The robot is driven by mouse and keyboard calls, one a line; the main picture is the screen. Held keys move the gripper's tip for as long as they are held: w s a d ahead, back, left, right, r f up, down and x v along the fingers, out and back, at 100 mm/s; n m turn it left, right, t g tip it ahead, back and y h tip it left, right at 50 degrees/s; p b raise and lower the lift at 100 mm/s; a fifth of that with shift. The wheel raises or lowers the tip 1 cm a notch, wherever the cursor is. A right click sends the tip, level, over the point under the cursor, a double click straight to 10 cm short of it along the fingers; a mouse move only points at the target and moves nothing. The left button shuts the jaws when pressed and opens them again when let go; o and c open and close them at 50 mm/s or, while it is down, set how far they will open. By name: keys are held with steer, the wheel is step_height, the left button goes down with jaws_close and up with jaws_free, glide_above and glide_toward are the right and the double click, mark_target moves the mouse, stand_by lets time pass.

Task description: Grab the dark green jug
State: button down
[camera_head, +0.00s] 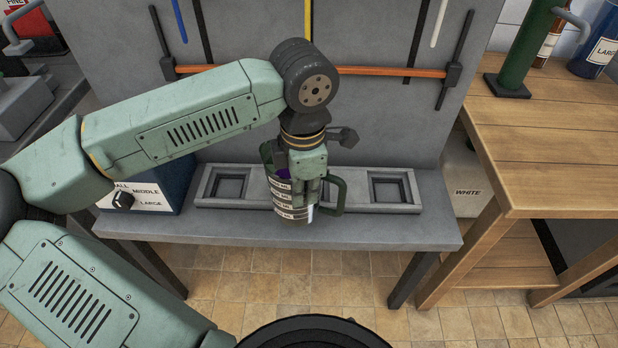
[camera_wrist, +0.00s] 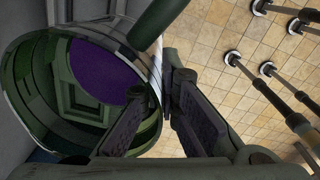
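The dark green jug (camera_head: 291,205) has white label bands and a handle (camera_head: 339,197) on its right side. It stands upright at the middle of the grey bench, by the low slotted rack. In the wrist view I look down into the see-through jug (camera_wrist: 62,88), with a purple patch inside it. My gripper (camera_head: 311,186) points down at the jug's rim. The fingers hide part of the jug.
The rack (camera_head: 396,190) has square recesses left and right of the jug. A blue selector box (camera_head: 150,190) stands left on the bench. A grey panel with an orange bar (camera_head: 400,72) rises behind. A wooden table (camera_head: 545,130) stands right.

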steer(key=shift+s+a+r+b, duration=0.1)
steer(key=shift+s+a, duration=0.15)
steer(key=shift+s, duration=0.65)
steer(key=shift+s+a+r+b, duration=0.15)
steer(key=shift+s+a, duration=0.1)
steer(key=shift+s, duration=0.7)
steer(key=shift+s+a+r+b, duration=0.1)
steer(key=shift+s+a, duration=0.15)
steer(key=shift+s, duration=0.65)
steer(key=shift+s, duration=0.1)
